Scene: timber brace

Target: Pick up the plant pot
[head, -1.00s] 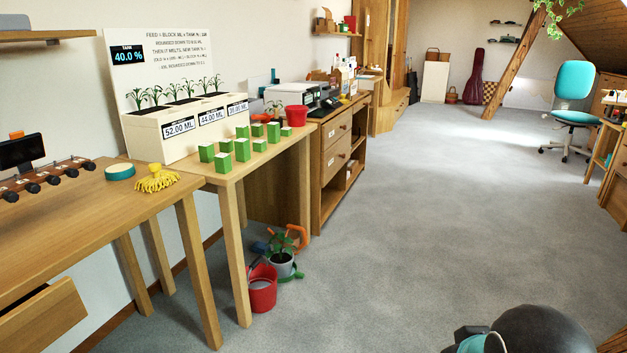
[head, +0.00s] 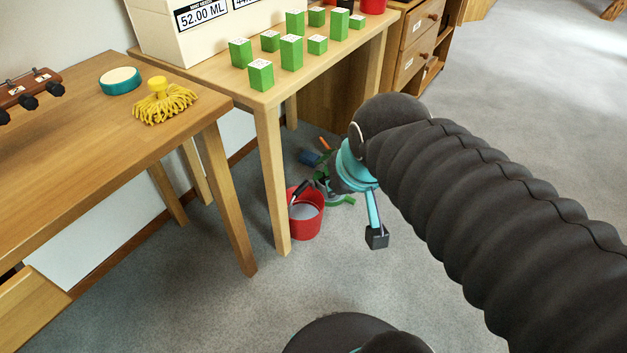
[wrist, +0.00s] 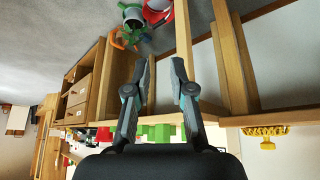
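The plant pot is a light grey pot (wrist: 133,15) with a green leafy plant (wrist: 133,34), at the top of the wrist view, whose picture is upside down. In the head view, my arm hides most of it; some leaves (head: 320,172) and a green ring-like piece (head: 342,200) at its foot show on the floor. My gripper (wrist: 160,70) is open and empty, its two fingers apart, with nothing between them close by. It is above and away from the pot. In the head view, one finger (head: 375,222) hangs down in front of the pot area.
A red bucket (head: 305,222) stands on the floor right beside the pot. A wooden table (head: 267,165) with several green blocks (head: 291,52) has a leg close by the bucket. A blue item (head: 309,158) lies behind. The carpet to the right is free.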

